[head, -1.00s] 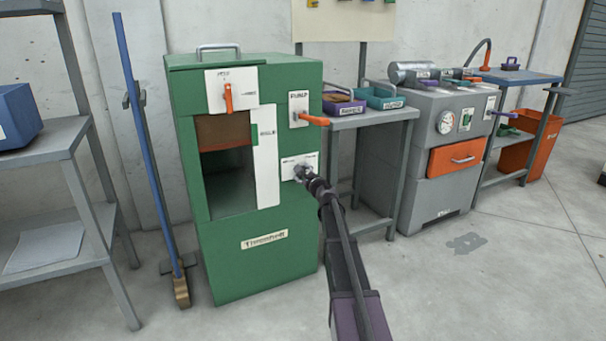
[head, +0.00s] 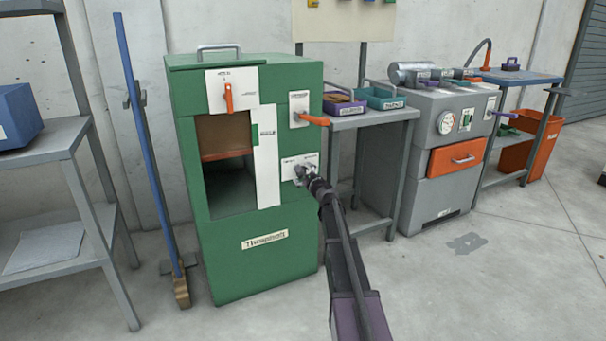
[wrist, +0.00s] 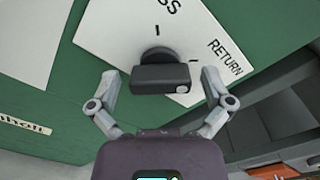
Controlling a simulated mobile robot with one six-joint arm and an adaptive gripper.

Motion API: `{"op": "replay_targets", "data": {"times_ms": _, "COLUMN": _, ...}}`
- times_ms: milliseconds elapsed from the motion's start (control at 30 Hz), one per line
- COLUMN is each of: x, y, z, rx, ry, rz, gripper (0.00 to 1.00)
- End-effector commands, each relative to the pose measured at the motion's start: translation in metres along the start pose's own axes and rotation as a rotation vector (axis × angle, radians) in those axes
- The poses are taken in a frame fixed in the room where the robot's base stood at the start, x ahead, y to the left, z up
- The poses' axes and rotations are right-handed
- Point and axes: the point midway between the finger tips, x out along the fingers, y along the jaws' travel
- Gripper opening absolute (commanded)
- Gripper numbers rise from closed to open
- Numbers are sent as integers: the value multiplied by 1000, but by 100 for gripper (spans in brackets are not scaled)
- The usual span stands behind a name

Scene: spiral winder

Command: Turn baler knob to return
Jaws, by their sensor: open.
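The baler is a green cabinet (head: 255,275) with an open front bay. Its dark knob (wrist: 160,78) sits on a white plate (wrist: 118,30) whose visible print ends in "SS" on one side and reads "RETURN" on the other. A pale dot marks the knob's lower right end in the wrist view; I cannot tell which label it indicates. My gripper (wrist: 160,84) is open, with one finger on either side of the knob and a visible gap at each side. In the head view my gripper (head: 305,177) is at the plate and mostly hides the knob.
An orange lever (head: 314,121) sticks out above the knob plate, and another orange handle (head: 228,97) is on the upper front. A grey table (head: 372,118) with trays stands close on the right. A blue-handled broom (head: 147,150) leans on the left. Floor in front is clear.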

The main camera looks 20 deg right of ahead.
Motion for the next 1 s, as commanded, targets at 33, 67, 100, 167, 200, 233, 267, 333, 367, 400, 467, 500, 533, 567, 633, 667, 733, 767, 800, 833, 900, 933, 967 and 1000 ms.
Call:
{"op": "replay_targets", "data": {"times_ms": 33, "x": -2, "y": 0, "z": 0, "rx": 0, "ry": 0, "rz": 0, "gripper": 100}}
{"op": "replay_targets", "data": {"times_ms": 67, "x": -3, "y": 0, "z": 0, "rx": 0, "ry": 0, "rz": 0, "gripper": 100}}
{"op": "replay_targets", "data": {"times_ms": 100, "x": -5, "y": 0, "z": 0, "rx": 0, "ry": 0, "rz": 0, "gripper": 100}}
{"op": "replay_targets", "data": {"times_ms": 167, "x": -9, "y": 0, "z": 0, "rx": 0, "ry": 0, "rz": 0, "gripper": 100}}
{"op": "replay_targets", "data": {"times_ms": 200, "x": -13, "y": 0, "z": 0, "rx": 0, "ry": 0, "rz": 0, "gripper": 100}}
{"op": "replay_targets", "data": {"times_ms": 233, "x": -16, "y": 0, "z": 0, "rx": 0, "ry": 0, "rz": 0, "gripper": 100}}
{"op": "replay_targets", "data": {"times_ms": 267, "x": -19, "y": 0, "z": 0, "rx": 0, "ry": 0, "rz": 0, "gripper": 100}}
{"op": "replay_targets", "data": {"times_ms": 333, "x": -28, "y": 0, "z": 0, "rx": 0, "ry": 1, "rz": 0, "gripper": 100}}
{"op": "replay_targets", "data": {"times_ms": 367, "x": -33, "y": 0, "z": 0, "rx": 0, "ry": 1, "rz": -1, "gripper": 100}}
{"op": "replay_targets", "data": {"times_ms": 400, "x": -39, "y": 0, "z": 0, "rx": 0, "ry": 1, "rz": -1, "gripper": 100}}
{"op": "replay_targets", "data": {"times_ms": 467, "x": -48, "y": 1, "z": 1, "rx": 0, "ry": 1, "rz": -1, "gripper": 100}}
{"op": "replay_targets", "data": {"times_ms": 500, "x": -55, "y": 1, "z": 1, "rx": 0, "ry": 1, "rz": -1, "gripper": 100}}
{"op": "replay_targets", "data": {"times_ms": 533, "x": -60, "y": 1, "z": 1, "rx": 0, "ry": 1, "rz": -1, "gripper": 100}}
{"op": "replay_targets", "data": {"times_ms": 567, "x": -65, "y": 1, "z": 1, "rx": 0, "ry": 1, "rz": -1, "gripper": 100}}
{"op": "replay_targets", "data": {"times_ms": 633, "x": -76, "y": 1, "z": 1, "rx": 0, "ry": 1, "rz": -1, "gripper": 100}}
{"op": "replay_targets", "data": {"times_ms": 667, "x": -81, "y": 1, "z": 1, "rx": 0, "ry": 1, "rz": -1, "gripper": 100}}
{"op": "replay_targets", "data": {"times_ms": 733, "x": -92, "y": 1, "z": 0, "rx": 0, "ry": 1, "rz": -1, "gripper": 100}}
{"op": "replay_targets", "data": {"times_ms": 767, "x": -96, "y": 1, "z": 1, "rx": 0, "ry": 1, "rz": -1, "gripper": 100}}
{"op": "replay_targets", "data": {"times_ms": 800, "x": -100, "y": 1, "z": 0, "rx": 0, "ry": 1, "rz": -1, "gripper": 100}}
{"op": "replay_targets", "data": {"times_ms": 833, "x": -104, "y": 1, "z": 0, "rx": 0, "ry": 1, "rz": -1, "gripper": 100}}
{"op": "replay_targets", "data": {"times_ms": 900, "x": -110, "y": 0, "z": 0, "rx": 0, "ry": 0, "rz": 0, "gripper": 100}}
{"op": "replay_targets", "data": {"times_ms": 933, "x": -112, "y": 0, "z": 0, "rx": 0, "ry": 0, "rz": 0, "gripper": 100}}
{"op": "replay_targets", "data": {"times_ms": 967, "x": -114, "y": 0, "z": 0, "rx": 0, "ry": 0, "rz": 0, "gripper": 100}}
{"op": "replay_targets", "data": {"times_ms": 1000, "x": -116, "y": 0, "z": 0, "rx": 0, "ry": 0, "rz": 0, "gripper": 100}}
